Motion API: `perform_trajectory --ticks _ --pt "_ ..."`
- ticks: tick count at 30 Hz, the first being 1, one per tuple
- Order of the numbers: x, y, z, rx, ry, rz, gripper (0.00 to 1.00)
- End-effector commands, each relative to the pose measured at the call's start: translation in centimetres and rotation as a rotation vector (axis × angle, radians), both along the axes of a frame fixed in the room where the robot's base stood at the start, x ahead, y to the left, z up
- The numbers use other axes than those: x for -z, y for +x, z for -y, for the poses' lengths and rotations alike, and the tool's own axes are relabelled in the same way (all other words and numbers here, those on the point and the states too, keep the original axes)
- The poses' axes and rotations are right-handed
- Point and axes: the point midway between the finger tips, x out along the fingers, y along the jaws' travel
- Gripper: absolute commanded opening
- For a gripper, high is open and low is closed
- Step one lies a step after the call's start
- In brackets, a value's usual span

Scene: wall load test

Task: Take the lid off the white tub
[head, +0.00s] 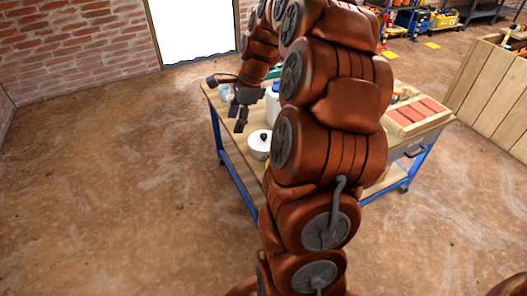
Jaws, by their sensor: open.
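A white tub (259,149) with a white lid and a dark knob (264,138) on top stands near the left edge of the wooden workbench (231,143). The lid appears to sit on the tub. My gripper (239,127) is open and empty, above and a little to the left of the tub in the picture, apart from it. My arm hides the middle of the bench and may hide things beside the tub.
A white and blue container (272,103) stands behind the tub, partly hidden by my arm. A wooden tray with red blocks (416,112) is on the bench's right side. The floor left of the bench is clear.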

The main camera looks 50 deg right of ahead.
Motion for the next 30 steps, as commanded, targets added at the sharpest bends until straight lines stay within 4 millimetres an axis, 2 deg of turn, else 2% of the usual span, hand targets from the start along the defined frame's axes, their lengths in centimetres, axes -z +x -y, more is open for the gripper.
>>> perform_trajectory --ticks 1,6,9,12,16,26,30 --pt "2.4 0.4 2.8 0.111 0.02 0.0 0.56" --pt "5.9 0.6 9.9 0.423 0.08 -0.007 0.56" --pt "7.4 0.3 12.6 0.545 0.107 -0.013 0.56" --pt "7.9 0.1 14.2 0.615 0.121 -0.01 0.56" --pt "8.6 0.2 14.8 0.647 0.127 -0.012 0.56" --pt "11.1 1.0 14.3 0.644 0.129 -0.016 0.56" --pt "12.7 1.4 14.3 0.644 0.129 -0.016 0.56"
